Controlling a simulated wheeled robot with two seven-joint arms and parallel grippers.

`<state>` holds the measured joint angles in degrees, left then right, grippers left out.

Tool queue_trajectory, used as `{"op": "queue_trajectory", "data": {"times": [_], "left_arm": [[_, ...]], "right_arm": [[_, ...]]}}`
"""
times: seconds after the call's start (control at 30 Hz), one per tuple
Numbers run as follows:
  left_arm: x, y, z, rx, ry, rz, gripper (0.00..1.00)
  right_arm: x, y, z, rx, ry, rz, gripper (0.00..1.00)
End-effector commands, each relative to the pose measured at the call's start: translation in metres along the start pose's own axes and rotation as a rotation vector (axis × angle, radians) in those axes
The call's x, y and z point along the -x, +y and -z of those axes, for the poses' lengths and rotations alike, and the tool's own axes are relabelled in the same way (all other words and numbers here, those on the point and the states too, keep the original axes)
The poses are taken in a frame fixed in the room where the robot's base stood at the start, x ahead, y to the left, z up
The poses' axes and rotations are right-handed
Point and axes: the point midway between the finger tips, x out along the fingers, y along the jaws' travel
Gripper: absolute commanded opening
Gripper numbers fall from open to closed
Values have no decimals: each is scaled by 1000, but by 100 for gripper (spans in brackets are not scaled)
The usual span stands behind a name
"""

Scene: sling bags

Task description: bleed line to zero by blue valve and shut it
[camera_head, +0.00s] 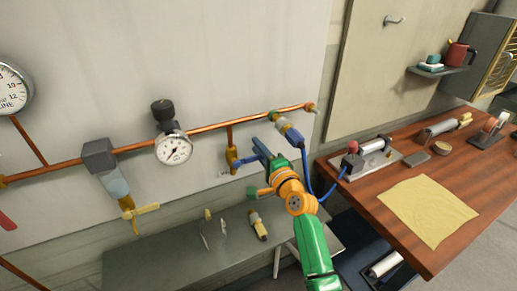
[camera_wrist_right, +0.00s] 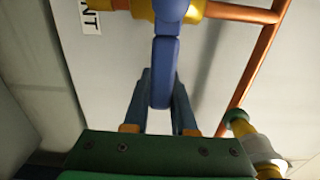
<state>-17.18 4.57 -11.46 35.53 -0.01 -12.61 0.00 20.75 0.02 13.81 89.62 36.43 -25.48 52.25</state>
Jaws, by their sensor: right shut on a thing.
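The blue valve has a brass body (camera_head: 232,157) below a short copper branch of the line. Its blue lever (camera_head: 246,162) points right, towards my right gripper (camera_head: 262,152). In the right wrist view the blue lever (camera_wrist_right: 163,62) lies between the two dark blue fingers of the right gripper (camera_wrist_right: 162,82), which is shut on it. The round pressure gauge (camera_head: 174,149) has a white dial; its needle is too small to read surely. My left gripper is out of view.
The copper line (camera_head: 205,128) runs across the wall panel. A yellow-handled valve (camera_head: 128,205) hangs at the left. A blue hose (camera_head: 322,190) curves to a pump (camera_head: 368,157) on the wooden table (camera_head: 465,165). Loose parts lie on the grey bench (camera_head: 170,247).

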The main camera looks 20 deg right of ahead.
Motion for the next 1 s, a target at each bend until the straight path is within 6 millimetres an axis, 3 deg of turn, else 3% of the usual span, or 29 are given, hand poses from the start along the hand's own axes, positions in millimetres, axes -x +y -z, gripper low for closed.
{"op": "queue_trajectory", "data": {"times": [0.03, 0.1, 0.13, 0.47, 0.8, 1.0], "left_arm": [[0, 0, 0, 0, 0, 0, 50], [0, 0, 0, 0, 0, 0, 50], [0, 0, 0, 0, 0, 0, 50], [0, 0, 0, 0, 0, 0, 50], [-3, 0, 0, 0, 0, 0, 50], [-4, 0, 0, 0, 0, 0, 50]], "right_arm": [[0, 3, -1, -3, -2, -6, 33], [0, 2, -1, -2, -2, -5, 52], [0, 2, -1, -2, -2, -5, 55], [3, 2, 0, 0, -1, -3, 55], [57, 3, 0, 0, 0, -4, 55], [71, 2, 0, -1, -1, -4, 55]]}}
